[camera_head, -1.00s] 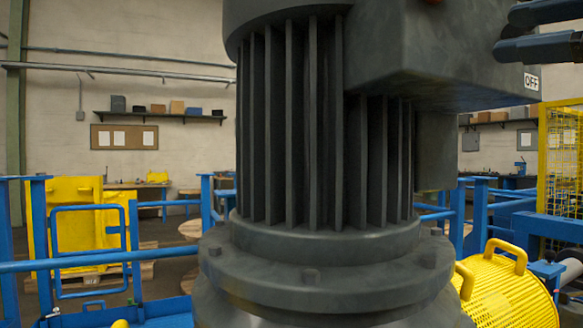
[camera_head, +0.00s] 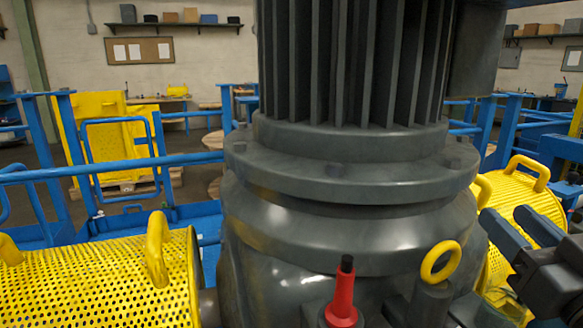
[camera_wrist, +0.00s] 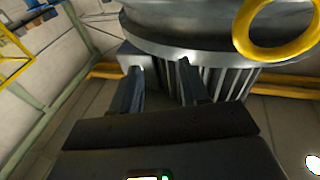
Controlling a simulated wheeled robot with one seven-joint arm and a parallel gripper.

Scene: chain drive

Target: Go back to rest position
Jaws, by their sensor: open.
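My gripper (camera_head: 502,214) shows at the right of the head view, in front of the right-hand yellow mesh guard. Its two blue-grey fingers are spread, with nothing between them. In the wrist view the fingers of the gripper (camera_wrist: 163,68) point toward the dark ribbed motor (camera_wrist: 215,80), also apart and empty. I cannot tell how far they are from it. In the head view the ribbed motor (camera_head: 350,70) stands upright on its round bolted flange, left of my gripper; its top is out of frame.
A yellow lifting ring (camera_head: 440,262) and a red, black-tipped part (camera_head: 342,298) stick up close to my gripper's left. Yellow mesh guards (camera_head: 100,275) flank the housing. Blue railings (camera_head: 120,170) run behind. A yellow block (camera_head: 98,120) stands on a pallet at the back left.

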